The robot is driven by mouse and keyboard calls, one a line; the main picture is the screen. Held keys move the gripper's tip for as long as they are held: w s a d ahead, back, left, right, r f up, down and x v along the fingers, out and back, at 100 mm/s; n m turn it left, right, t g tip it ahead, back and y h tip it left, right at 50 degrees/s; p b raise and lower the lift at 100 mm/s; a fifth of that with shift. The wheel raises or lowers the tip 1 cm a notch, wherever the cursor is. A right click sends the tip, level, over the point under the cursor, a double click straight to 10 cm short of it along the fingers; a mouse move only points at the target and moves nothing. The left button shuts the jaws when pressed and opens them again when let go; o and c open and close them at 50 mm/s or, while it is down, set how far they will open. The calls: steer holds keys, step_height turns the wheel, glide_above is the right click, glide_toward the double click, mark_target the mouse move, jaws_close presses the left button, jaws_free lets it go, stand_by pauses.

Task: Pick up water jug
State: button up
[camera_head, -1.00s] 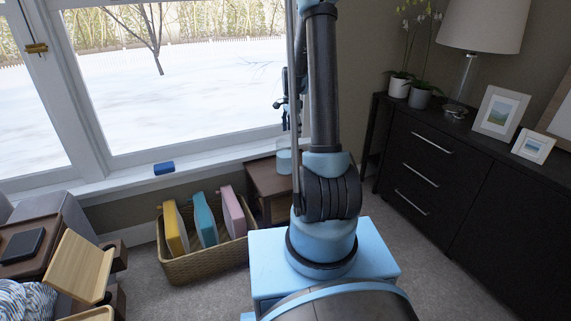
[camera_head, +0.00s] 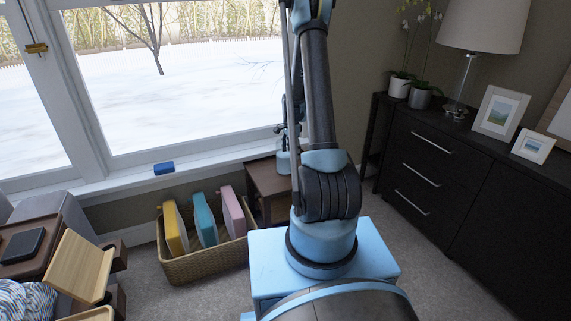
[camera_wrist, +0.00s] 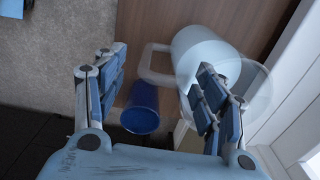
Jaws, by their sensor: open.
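The water jug (camera_wrist: 197,48) is a clear, pale-blue tinted vessel with a squarish handle (camera_wrist: 154,62) on its left side in the wrist view. It stands on a brown wooden side table (camera_wrist: 142,20). In the head view only a small light-blue part of the jug (camera_head: 283,163) shows, mostly hidden behind my arm. My gripper (camera_wrist: 160,78) is open, with nothing held. Its right finger overlaps the jug's body in the picture, and the handle shows between the two fingers. I cannot tell whether a finger touches the jug.
A dark blue cup (camera_wrist: 141,108) stands close to the jug, between my fingers in the wrist view. A window frame (camera_wrist: 290,100) is close on the right. A wicker basket (camera_head: 205,262) with colored boxes is left of the side table. A black dresser (camera_head: 440,180) is to the right.

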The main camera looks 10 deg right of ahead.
mark_target(287, 159)
step_height(287, 159, down, 3)
steer(key=shift+f, duration=0.15)
jaws_close()
stand_by(0.4)
